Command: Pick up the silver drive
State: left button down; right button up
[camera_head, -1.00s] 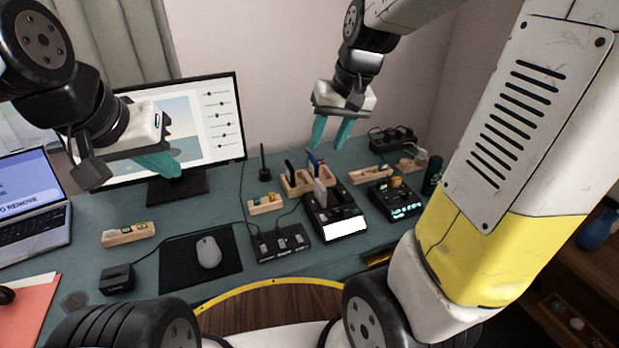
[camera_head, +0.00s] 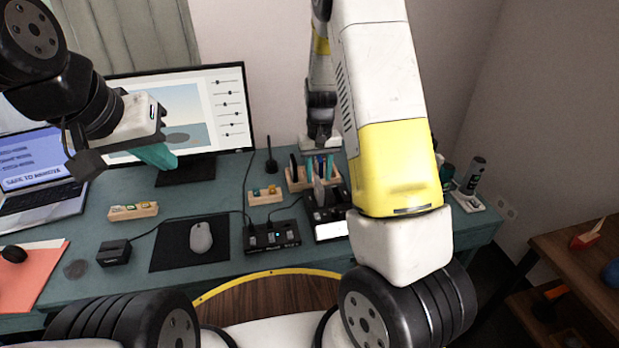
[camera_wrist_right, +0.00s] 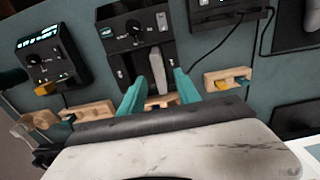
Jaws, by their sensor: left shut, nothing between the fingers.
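The silver drive (camera_head: 318,191) stands upright in a black dock (camera_head: 330,229) with a white lit screen. It also shows in the right wrist view (camera_wrist_right: 158,70), just beyond and between the fingertips. My right gripper (camera_head: 320,166) is open above the wooden rack, close behind the drive, with nothing visibly held; its two teal fingers (camera_wrist_right: 160,88) are spread apart. Whether they touch the drive cannot be told. My left gripper (camera_head: 163,160) is shut and empty, in front of the monitor, away from the drive.
A wooden rack (camera_head: 297,184) with upright items stands behind the dock. A black switch box (camera_head: 271,237) and a small wooden holder (camera_head: 265,196) are left of it. A mouse (camera_head: 201,238) lies on a black pad. My right arm hides the desk right of the dock.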

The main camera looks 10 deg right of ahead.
aim_at(319, 182)
notch_tip(319, 182, down, 4)
jog(key=shift+d+r, duration=0.1)
grip_shut()
dwell(0.4)
